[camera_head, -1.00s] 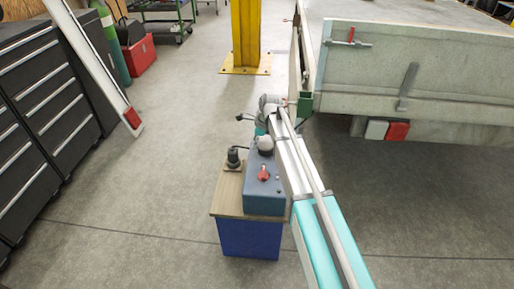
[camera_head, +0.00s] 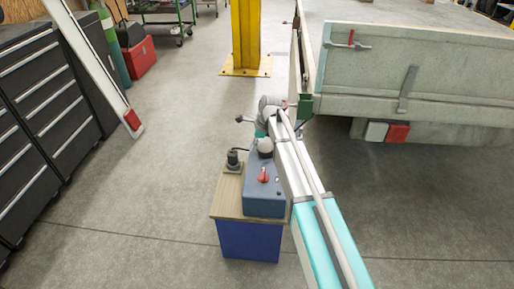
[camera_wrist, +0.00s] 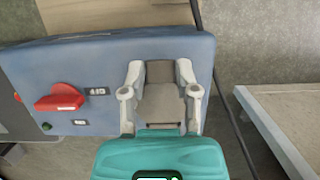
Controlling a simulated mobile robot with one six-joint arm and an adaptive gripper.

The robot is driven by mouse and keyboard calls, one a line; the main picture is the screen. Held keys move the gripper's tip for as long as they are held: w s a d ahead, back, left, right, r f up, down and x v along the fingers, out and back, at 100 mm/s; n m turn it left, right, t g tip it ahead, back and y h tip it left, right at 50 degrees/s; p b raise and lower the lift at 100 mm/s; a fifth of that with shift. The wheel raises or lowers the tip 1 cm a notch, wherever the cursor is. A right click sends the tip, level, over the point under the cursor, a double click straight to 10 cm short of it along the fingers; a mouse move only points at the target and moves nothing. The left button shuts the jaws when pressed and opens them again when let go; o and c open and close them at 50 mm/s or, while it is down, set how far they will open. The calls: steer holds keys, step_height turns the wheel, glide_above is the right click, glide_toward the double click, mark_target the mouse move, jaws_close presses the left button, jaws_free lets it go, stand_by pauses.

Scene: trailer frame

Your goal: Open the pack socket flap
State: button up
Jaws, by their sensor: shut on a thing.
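The pack is a blue-grey box (camera_head: 264,185) with a red rotary switch (camera_head: 263,175), standing on a wood-topped blue stand. In the wrist view the pack (camera_wrist: 85,65) fills the left and middle, with its red switch (camera_wrist: 60,98) at the left. My gripper (camera_wrist: 160,70) has its two grey fingers on either side of a grey-brown flap-like piece (camera_wrist: 160,103) at the pack, and is shut on it. How far this flap is open I cannot tell. In the head view my own arm hides the fingers and the flap.
A dark plug-like part (camera_head: 233,159) stands on the wooden top (camera_head: 228,192) left of the pack. The trailer (camera_head: 440,70) is at the right, with a yellow post (camera_head: 246,35) behind. Drawer cabinets (camera_head: 45,110) line the left. The floor between is clear.

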steer(key=shift+r, duration=0.2)
steer(key=shift+p+v, duration=0.8)
steer(key=shift+p, duration=0.15)
steer(key=shift+a+r+p, duration=0.1)
steer(key=shift+r+p, duration=0.2)
steer(key=shift+r, duration=0.1)
jaws_close()
steer(key=shift+r, duration=0.2)
steer(key=shift+p+v, duration=1.25)
steer(key=shift+p, duration=0.2)
steer(key=shift+a+r, duration=0.15)
steer(key=shift+p+v, duration=1.3)
steer(key=shift+p, duration=0.1)
steer(key=shift+a, duration=0.2)
